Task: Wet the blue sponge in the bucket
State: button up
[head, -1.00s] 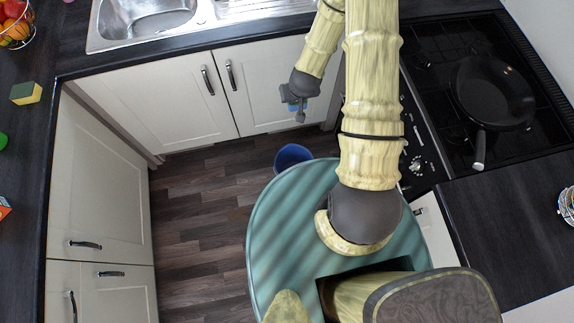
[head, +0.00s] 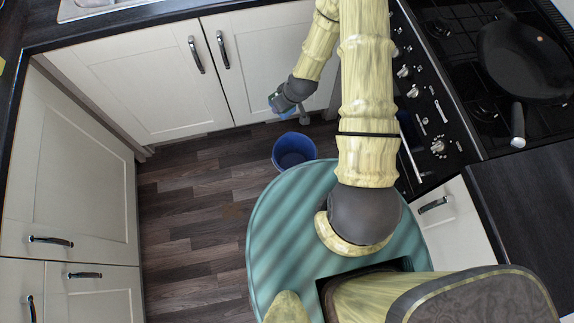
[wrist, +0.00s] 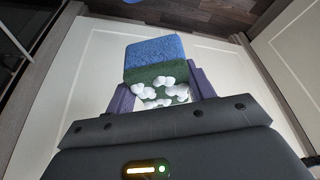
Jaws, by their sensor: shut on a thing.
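The blue bucket (head: 294,151) stands on the wooden floor, just beyond the rim of my round base, and its inside looks dark blue. My gripper (head: 279,104) is above and slightly left of the bucket, in front of the cupboard doors. In the wrist view my gripper (wrist: 162,92) is shut on the blue sponge (wrist: 154,52). The sponge has a blue part and a dark green layer, with white foam-like blobs near the fingers. In the head view the sponge is small and mostly hidden by my gripper. A blue edge of the bucket (wrist: 133,1) shows at the top of the wrist view.
White cupboard doors (head: 130,85) stand close behind my gripper, with more on the left. The hob with a black pan (head: 525,62) is at the right. The wooden floor (head: 190,220) left of my base is clear.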

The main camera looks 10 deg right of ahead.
notch_tip(320, 180, down, 46)
jog(key=s+n+g+y+b, duration=0.2)
jog(key=n+b, duration=1)
jog(key=b, duration=2.3)
jog(key=shift+d+g+y+b, duration=0.15)
jog(key=shift+g+y+b, duration=0.2)
jog(key=shift+g, duration=0.55)
jog(key=shift+s+d+f+n, duration=0.15)
jog(key=shift+f+n, duration=0.2)
jog(key=shift+n, duration=0.05)
jog(key=shift+c, duration=1.2)
